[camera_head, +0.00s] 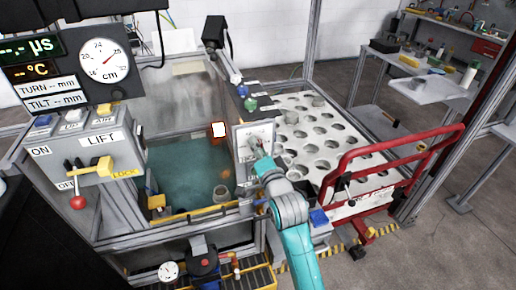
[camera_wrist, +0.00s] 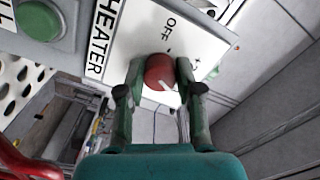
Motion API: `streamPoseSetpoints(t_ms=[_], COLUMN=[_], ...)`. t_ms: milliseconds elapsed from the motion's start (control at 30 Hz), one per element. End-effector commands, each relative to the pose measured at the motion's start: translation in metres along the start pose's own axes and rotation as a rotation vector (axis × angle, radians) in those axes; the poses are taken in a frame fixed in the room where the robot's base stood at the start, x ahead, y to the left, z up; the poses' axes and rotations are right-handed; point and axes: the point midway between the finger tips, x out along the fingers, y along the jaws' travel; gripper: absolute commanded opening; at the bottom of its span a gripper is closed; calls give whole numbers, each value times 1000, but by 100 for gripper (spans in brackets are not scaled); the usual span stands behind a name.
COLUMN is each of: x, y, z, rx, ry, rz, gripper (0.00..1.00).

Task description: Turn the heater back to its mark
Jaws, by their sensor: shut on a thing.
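The heater panel (camera_wrist: 125,40) is a white plate lettered HEATER and OFF, with small marks around its knob. The heater knob (camera_wrist: 160,72) is round and red with a white pointer line, which points toward the lower right in the wrist view. My gripper (camera_wrist: 158,80) is shut on the knob, one finger on each side. In the head view the panel (camera_head: 241,141) stands at the tank's right edge, and my gripper (camera_head: 256,150) reaches it from the front. The knob is hidden there behind my gripper.
A green button (camera_wrist: 38,20) sits beside the panel. A water tank (camera_head: 185,170) lies left of it, a white perforated table (camera_head: 330,125) right. A red rail (camera_head: 400,142) stands right of my arm. The LIFT box (camera_head: 97,150) is at the left.

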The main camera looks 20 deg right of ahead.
Motion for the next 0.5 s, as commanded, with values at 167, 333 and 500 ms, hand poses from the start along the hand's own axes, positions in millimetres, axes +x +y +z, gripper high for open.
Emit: streamPoseSetpoints(t_ms=[167, 333, 500], x=[0, 0, 0], y=[1, 1, 1], z=[1, 1, 1], rx=[35, 44, 44], ry=[-2, -2, -2], rz=[3, 3, 3], gripper=[0, 0, 0])
